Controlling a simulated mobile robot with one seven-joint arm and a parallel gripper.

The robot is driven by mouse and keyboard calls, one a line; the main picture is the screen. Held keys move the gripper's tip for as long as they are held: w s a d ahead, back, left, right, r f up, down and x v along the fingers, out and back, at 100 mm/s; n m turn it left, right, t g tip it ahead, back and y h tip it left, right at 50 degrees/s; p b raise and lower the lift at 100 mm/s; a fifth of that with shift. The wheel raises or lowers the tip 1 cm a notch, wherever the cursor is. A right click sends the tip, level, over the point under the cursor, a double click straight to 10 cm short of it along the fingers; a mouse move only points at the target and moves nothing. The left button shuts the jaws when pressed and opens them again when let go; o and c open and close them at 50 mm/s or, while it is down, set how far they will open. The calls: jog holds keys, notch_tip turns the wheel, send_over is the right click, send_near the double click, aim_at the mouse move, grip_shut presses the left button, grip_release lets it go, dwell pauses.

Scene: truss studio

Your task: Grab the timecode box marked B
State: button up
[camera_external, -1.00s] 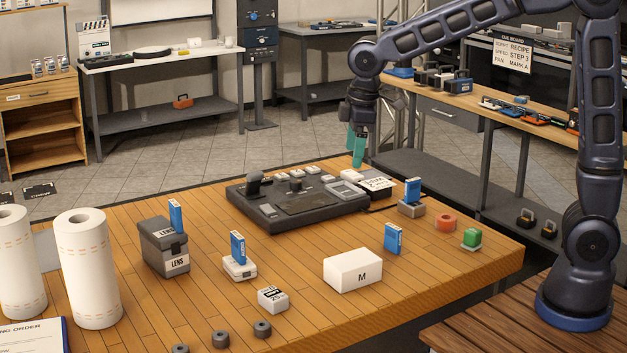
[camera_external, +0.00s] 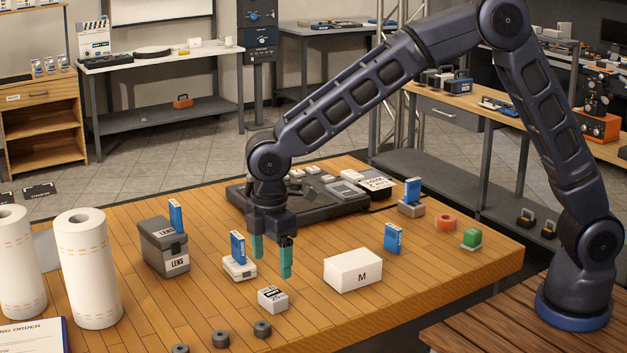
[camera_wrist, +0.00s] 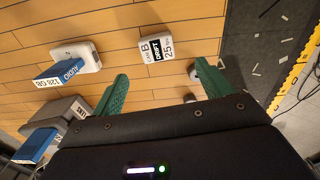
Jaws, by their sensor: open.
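The timecode box marked B (camera_wrist: 157,45) is a small white box with a black-and-white label reading B, DRIFT and 25. In the external view it is the small white box (camera_external: 272,299) on the wooden table, left of the larger white box marked M. My gripper (camera_external: 272,258), with green fingers, points down above the table, behind the box. It is open and empty. In the wrist view the box lies ahead of the gap between the fingertips (camera_wrist: 158,76), apart from both.
A white case with a blue card (camera_external: 239,265) stands close left of my gripper. A grey LENS case (camera_external: 164,249) is farther left. The M box (camera_external: 353,271) is to the right. Dark rollers (camera_external: 262,328) lie in front. Another labelled box (camera_external: 374,185) sits beside the control console (camera_external: 240,194).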

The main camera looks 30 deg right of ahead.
aim_at(273, 293)
notch_tip(273, 293, down, 4)
jog(key=shift+r, duration=0.1)
jog(key=shift+w+d+f, duration=0.1)
jog(key=shift+w+f, duration=0.05)
jog(key=shift+f, duration=1.3)
jog(key=shift+w+f, duration=0.1)
jog(key=shift+f, duration=1.35)
jog(key=c, duration=1.1)
